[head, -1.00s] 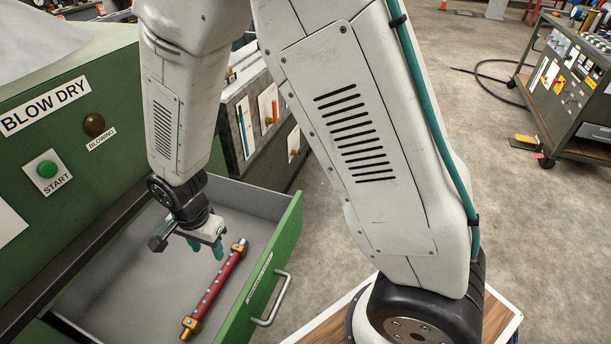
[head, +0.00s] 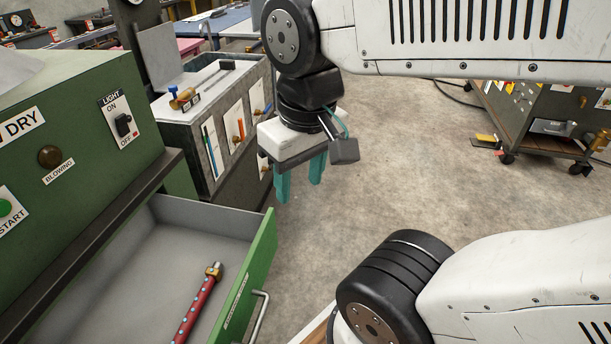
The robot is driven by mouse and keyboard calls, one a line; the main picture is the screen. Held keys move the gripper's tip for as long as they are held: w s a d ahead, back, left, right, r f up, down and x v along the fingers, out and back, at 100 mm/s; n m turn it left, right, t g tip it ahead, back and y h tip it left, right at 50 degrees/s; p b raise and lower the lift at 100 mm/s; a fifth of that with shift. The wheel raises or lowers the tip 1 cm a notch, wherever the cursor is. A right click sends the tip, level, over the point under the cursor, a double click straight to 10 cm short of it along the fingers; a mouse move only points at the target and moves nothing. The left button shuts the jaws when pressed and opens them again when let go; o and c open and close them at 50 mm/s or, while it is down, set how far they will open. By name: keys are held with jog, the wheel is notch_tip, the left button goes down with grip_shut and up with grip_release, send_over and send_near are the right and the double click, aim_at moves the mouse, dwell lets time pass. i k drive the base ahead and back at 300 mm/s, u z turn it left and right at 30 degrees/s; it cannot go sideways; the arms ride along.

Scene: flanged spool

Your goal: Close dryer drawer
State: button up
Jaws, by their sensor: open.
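The dryer drawer (head: 255,272) stands pulled out from the green blow-dry machine (head: 75,165). Its front is green with a metal handle (head: 259,318) on the outer side. A red spool (head: 197,308) with brass ends and light dots lies in the drawer; its lower end is cut off by the frame. My gripper (head: 300,190), with teal fingers pointing down, is open and empty. It hangs in the air outside the drawer, beyond its far corner, apart from drawer and handle.
A grey sink unit (head: 215,120) with taps stands behind the drawer. A wheeled cart (head: 540,110) is at the back right. The concrete floor (head: 400,180) between them is clear. The machine carries a start button (head: 5,207) and a light switch (head: 123,124).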

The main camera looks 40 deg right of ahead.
aim_at(143, 288)
jog(key=z, duration=0.55)
jog(key=k, duration=1.3)
jog(key=u, duration=0.15)
jog(key=i, duration=0.6)
jog(key=u, duration=0.75)
jog(key=i, duration=0.4)
jog(key=u, duration=0.1)
